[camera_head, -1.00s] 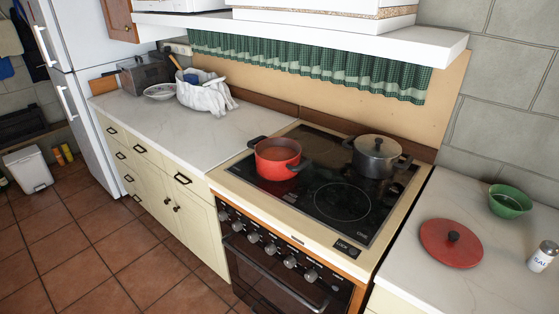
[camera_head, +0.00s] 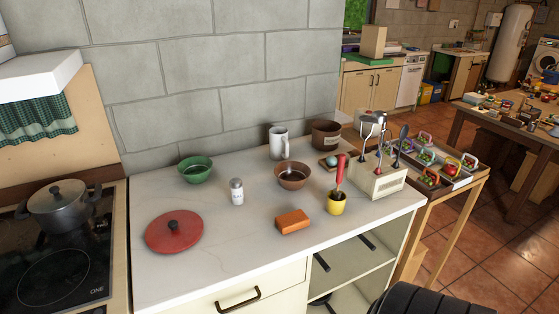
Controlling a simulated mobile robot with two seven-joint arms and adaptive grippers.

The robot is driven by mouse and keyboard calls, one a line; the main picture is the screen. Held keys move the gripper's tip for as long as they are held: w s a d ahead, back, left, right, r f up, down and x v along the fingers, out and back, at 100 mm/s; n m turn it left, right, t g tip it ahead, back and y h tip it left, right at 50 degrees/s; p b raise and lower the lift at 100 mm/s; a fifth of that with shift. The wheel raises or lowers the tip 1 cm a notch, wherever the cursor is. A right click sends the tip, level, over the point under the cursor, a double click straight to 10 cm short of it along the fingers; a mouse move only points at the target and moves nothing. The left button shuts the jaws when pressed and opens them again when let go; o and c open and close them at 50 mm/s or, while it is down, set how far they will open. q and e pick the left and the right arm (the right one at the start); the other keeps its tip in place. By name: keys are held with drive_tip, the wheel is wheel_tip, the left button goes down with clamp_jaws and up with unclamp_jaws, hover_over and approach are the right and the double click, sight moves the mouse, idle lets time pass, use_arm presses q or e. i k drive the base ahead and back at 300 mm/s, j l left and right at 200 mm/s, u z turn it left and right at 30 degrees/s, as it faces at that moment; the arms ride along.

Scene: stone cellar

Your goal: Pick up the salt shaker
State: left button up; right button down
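The salt shaker (camera_head: 237,192) is a small white cylinder with a grey metal top. It stands upright on the white marble counter (camera_head: 250,245), with the green bowl behind it to the left and the brown bowl to its right. Its label is too small to read now. Nothing touches it and it is fully in sight. Neither of my grippers shows in the head view; a dark ribbed shape at the bottom right edge shows no fingers.
The stove (camera_head: 60,260) is left. Bare counter lies in front of the shaker.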

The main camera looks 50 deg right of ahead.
sight(236, 184)
drive_tip(key=z, duration=1.3)
